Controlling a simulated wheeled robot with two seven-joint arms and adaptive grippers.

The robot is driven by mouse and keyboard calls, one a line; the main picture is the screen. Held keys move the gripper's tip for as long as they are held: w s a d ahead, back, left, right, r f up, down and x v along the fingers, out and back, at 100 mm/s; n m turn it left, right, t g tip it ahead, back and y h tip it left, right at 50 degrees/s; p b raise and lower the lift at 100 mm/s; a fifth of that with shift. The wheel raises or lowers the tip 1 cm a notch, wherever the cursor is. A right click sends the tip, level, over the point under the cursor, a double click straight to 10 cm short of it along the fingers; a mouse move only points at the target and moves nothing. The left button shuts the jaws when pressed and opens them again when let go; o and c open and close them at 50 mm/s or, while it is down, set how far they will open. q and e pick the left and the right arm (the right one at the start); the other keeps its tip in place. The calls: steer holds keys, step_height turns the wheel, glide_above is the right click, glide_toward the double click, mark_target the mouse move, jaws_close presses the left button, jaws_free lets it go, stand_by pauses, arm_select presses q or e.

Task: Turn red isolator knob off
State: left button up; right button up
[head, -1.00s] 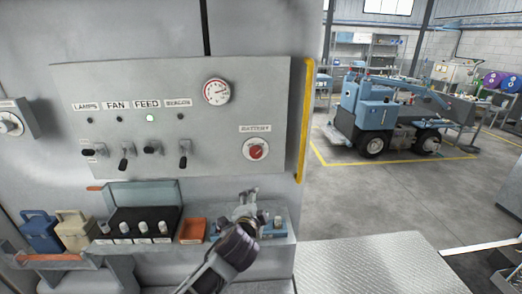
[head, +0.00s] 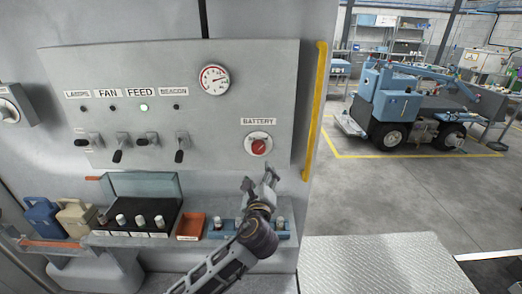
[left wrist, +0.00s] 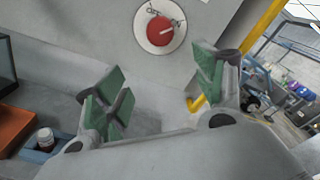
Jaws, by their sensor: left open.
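The red isolator knob (head: 259,146) sits on a round pale plate under the BATTERY label (head: 258,121), at the lower right of the grey panel (head: 220,115). In the left wrist view the knob (left wrist: 160,31) is at the top middle, with a white line across it pointing to the upper right. My left gripper (head: 260,182) is just below the knob in the head view, apart from it. Its green-padded fingers (left wrist: 160,88) are spread wide with nothing between them. My right gripper is not in view.
A ledge below holds an open black case (head: 139,208) and an orange tray (head: 190,226). A yellow rail (head: 314,110) edges the panel's right side.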

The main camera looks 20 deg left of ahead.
mark_target(258, 150)
arm_select(q)
steer(key=m, duration=0.5)
steer(key=r+m, duration=0.1)
steer(key=m, duration=0.1)
steer(key=shift+s+a+r+m+t, duration=0.1)
steer(key=shift+s+a+m+t, duration=0.05)
steer(key=shift+a+m+t, duration=0.2)
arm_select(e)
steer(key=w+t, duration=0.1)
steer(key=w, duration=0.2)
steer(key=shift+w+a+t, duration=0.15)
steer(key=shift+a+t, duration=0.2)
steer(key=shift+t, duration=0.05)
arm_select(q)
steer(key=shift+d, duration=0.1)
steer(key=shift+w, duration=0.2)
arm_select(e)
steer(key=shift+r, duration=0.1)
arm_select(q)
steer(key=shift+p+x, duration=0.8)
steer(key=shift+x, duration=5.9)
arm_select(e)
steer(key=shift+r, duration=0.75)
arm_select(q)
steer(key=shift+c, duration=0.3)
steer(key=c, duration=1)
